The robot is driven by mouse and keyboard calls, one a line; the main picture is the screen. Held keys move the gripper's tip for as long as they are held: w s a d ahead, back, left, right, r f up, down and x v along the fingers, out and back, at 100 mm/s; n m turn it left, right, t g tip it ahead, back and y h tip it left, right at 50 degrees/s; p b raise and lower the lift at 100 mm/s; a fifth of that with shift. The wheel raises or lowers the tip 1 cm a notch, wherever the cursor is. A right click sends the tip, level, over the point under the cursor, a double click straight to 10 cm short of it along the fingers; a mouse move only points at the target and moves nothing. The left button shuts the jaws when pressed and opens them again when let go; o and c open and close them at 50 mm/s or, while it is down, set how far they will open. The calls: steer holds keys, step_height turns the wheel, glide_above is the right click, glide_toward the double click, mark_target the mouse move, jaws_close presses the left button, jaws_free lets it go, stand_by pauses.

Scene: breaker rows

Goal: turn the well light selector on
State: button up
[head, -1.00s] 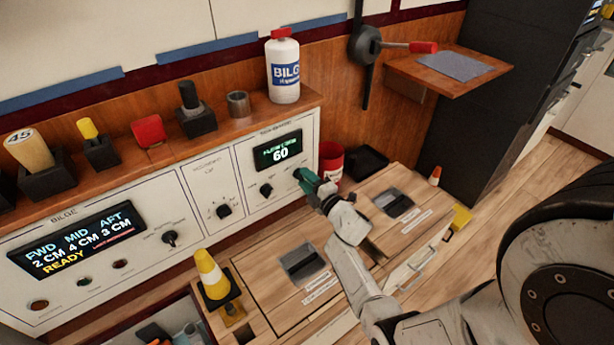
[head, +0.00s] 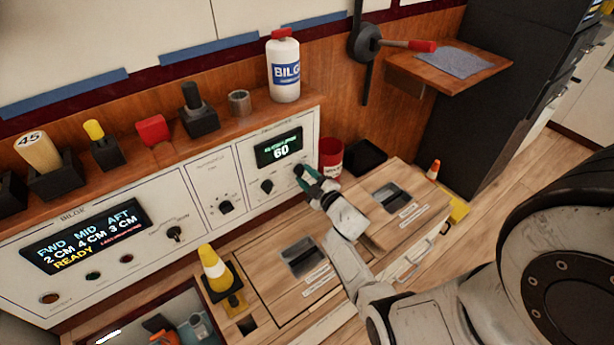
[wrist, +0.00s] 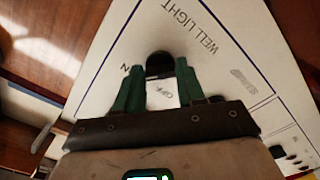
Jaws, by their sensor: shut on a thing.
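The well light selector (wrist: 159,64) is a black knob on a white panel, under the printed words WELL LIGHT in the wrist view. The ON marking lies at its left, and the OFF marking lies below it between the fingers. My gripper (wrist: 160,75), with green fingers, is shut on the knob, one finger on each side. In the head view my gripper (head: 307,177) is at the right end of the panel and largely covers the selector. I cannot tell which marking the knob points to.
Another black knob (head: 267,187) sits just left of my gripper, below a display (head: 278,150) reading 60. A red bin (head: 331,158) stands close on the right.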

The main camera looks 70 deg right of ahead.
steer(key=shift+s+f, duration=0.1)
steer(key=o, duration=1)
steer(key=shift+o, duration=0.2)
steer(key=p+v, duration=0.1)
steer(key=v, duration=0.9)
steer(key=shift+s+a, duration=0.2)
steer(key=shift+s, duration=0.1)
